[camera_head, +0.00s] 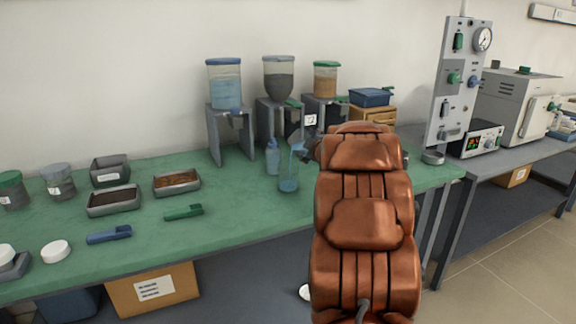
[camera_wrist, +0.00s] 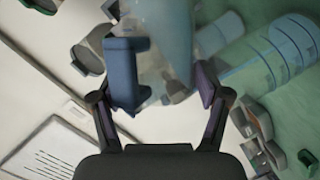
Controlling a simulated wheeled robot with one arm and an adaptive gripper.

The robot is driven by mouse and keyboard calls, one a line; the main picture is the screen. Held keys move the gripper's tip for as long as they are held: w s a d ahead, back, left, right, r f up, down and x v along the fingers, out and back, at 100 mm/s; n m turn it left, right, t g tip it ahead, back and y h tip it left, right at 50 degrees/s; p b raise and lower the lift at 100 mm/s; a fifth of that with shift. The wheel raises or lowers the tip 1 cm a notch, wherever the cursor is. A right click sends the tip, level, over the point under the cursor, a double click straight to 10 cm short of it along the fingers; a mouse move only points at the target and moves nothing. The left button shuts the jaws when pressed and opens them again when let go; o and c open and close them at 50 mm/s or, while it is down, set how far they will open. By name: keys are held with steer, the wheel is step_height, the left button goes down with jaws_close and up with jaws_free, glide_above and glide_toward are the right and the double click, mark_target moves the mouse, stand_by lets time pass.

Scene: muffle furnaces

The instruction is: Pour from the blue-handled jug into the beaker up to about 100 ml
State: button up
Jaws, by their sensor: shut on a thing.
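My gripper (camera_wrist: 160,88) is shut on the blue-handled jug (camera_wrist: 162,38); the blue handle (camera_wrist: 126,75) shows between the fingers in the wrist view. In the head view my brown-covered arm hides most of the jug and gripper. A pale blue streak shows at the arm's left edge, just above the beaker (camera_head: 288,176); I cannot tell whether it is stream or jug. The clear beaker stands upright on the green bench top and has blue liquid in it. Its exact level is too small to read. A banded clear vessel, likely the beaker, shows in the wrist view (camera_wrist: 272,58).
A blue bottle (camera_head: 272,158) stands just left of the beaker. Hoppers on grey stands (camera_head: 226,90) line the back. Trays (camera_head: 114,201), a green scoop (camera_head: 184,212) and a blue scoop (camera_head: 109,234) lie left. The bench front (camera_head: 240,215) is clear.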

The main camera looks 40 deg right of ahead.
steer(key=shift+a+r+n+h+b, duration=0.3)
steer(key=shift+n+b, duration=0.5)
steer(key=shift+b, duration=0.85)
stand_by(4.1)
steer(key=shift+d+r+p, duration=0.2)
steer(key=shift+p, duration=0.8)
steer(key=shift+m+p, duration=0.6)
steer(key=shift+p, duration=0.6)
steer(key=shift+f, duration=0.35)
steer(key=shift+d+r+m+p, duration=0.15)
steer(key=shift+m+p, duration=0.25)
steer(key=shift+p, duration=0.9)
steer(key=f+m+y+p, duration=0.1)
steer(key=p, duration=0.5)
steer(key=shift+s+d+g, duration=0.1)
steer(key=shift+g, duration=0.2)
